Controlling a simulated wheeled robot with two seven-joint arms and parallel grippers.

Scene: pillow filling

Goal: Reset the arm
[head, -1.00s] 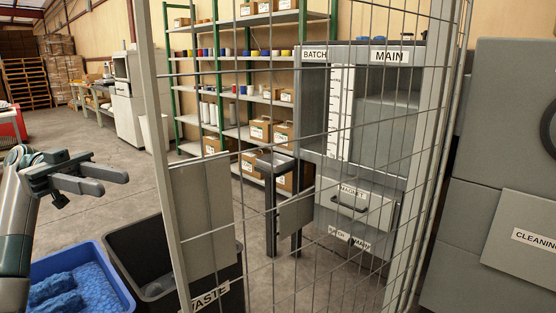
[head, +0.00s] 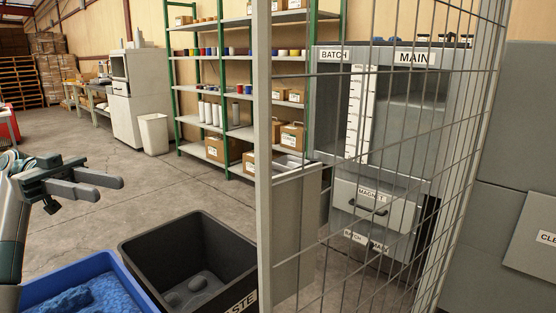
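My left arm comes in from the left edge, and its grey gripper (head: 110,189) points to the right above the concrete floor. Its two fingers stand apart with nothing between them, so it is open and empty. It is in the air, above and behind the blue bin in the picture, touching nothing. My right arm and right gripper are out of view.
A blue bin (head: 137,286) with blue filling stands at the lower left, beside a black waste bin (head: 190,224) holding grey lumps. A wire mesh fence with a pale post (head: 263,130) stands before the batch/main machine (head: 420,165). Floor is clear at left-centre.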

